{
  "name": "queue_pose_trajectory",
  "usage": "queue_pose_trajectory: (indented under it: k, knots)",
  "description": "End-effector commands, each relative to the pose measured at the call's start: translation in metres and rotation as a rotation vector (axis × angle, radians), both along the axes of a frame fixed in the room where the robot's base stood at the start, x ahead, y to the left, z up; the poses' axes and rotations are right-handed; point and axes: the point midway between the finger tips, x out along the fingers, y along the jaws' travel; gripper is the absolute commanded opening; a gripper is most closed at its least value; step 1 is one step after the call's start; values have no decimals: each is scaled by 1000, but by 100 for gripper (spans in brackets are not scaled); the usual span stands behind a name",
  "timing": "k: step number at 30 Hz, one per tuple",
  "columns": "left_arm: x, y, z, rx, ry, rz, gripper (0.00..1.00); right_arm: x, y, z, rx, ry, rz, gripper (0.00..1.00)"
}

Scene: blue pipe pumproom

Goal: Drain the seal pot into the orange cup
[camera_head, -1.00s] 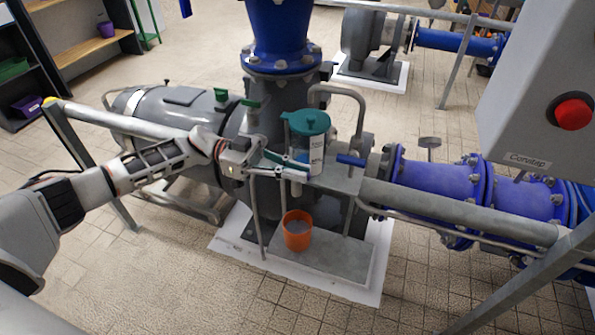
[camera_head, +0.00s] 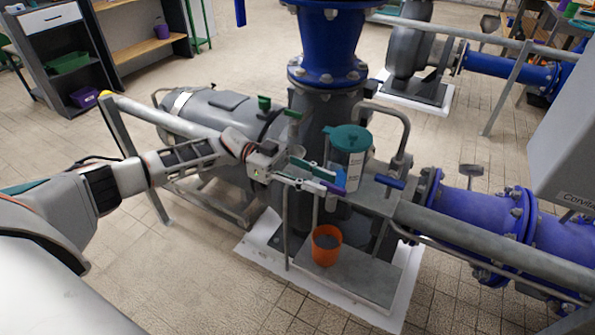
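The seal pot (camera_head: 354,165) is a clear upright cylinder with a teal lid and a white label, standing beside the pump's grey pedestal. The orange cup (camera_head: 326,250) stands upright on the grey plinth below the pot; its inside looks grey, and I cannot tell what is in it. My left gripper (camera_head: 325,180) reaches in from the left at the pot's lower left side. Its two slender fingers look apart, with nothing clearly held between them. A small purple-blue part (camera_head: 335,189) shows by the fingertips under the pot; whether they touch it is unclear. My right gripper is out of view.
A grey rail pipe (camera_head: 470,238) runs in front of the pump at right. A blue-handled valve lever (camera_head: 391,181) lies right of the pot. A grey control box (camera_head: 565,145) stands at far right.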

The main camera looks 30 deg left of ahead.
Motion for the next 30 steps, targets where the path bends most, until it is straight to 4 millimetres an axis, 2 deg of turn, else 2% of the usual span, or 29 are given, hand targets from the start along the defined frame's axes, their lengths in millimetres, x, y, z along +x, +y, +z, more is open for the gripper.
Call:
queue_pose_trajectory:
  k: [1, 6, 12, 18, 30]
  knots:
    - [2, 12, -1, 3, 0, 3, 25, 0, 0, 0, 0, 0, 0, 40]
    - [3, 47, -1, 2, 1, 3, 25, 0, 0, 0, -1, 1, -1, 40]
    - [4, 75, -1, 2, 0, 0, 25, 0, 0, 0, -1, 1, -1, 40]
    - [4, 85, 0, 0, 0, -1, 25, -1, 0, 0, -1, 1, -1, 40]
    - [4, 85, 0, 0, 0, -1, 25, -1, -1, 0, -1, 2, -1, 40]
